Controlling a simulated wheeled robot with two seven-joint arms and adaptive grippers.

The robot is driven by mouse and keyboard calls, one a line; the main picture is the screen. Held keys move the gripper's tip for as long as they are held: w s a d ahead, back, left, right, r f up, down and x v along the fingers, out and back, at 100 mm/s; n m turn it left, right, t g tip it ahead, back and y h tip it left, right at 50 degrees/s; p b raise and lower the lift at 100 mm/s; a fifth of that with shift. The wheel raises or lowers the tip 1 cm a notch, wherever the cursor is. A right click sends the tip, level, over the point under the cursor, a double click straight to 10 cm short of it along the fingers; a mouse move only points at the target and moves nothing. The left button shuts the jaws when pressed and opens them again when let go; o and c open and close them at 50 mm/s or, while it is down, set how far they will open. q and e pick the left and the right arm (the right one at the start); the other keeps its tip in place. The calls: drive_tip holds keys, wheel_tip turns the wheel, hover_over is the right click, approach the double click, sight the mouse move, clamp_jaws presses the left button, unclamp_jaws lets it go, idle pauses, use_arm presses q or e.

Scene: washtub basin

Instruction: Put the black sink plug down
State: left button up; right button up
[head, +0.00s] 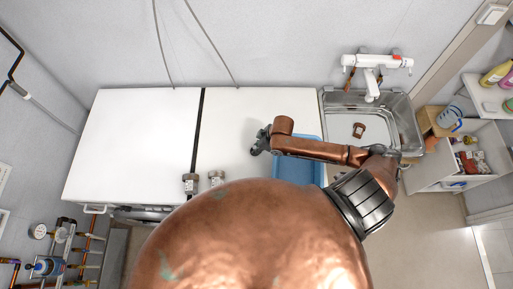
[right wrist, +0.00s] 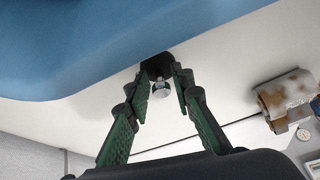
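My right gripper (head: 262,140) is over the white counter, just left of the blue tub. In the right wrist view its green-padded fingers (right wrist: 161,82) lean in towards each other at the tips. The black sink plug (right wrist: 156,65) is between the fingertips, with its silver knob (right wrist: 160,88) towards the camera. The fingers seem shut on the plug's sides, close to the counter; any gap under it is hidden. In the head view the plug is not clearly visible. My left gripper is not in view.
The blue tub (head: 307,172) stands partly under my right arm; its blue wall (right wrist: 60,50) is near the gripper. The metal sink (head: 338,112) with a white tap (head: 372,72) is to the right. Two small fittings (head: 190,183) stand near the front edge. The white counter (head: 235,110) is otherwise clear.

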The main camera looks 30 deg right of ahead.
drive_tip(key=shift+o, duration=1.1)
drive_tip(key=shift+r, duration=0.1)
drive_tip(key=v, duration=1.2)
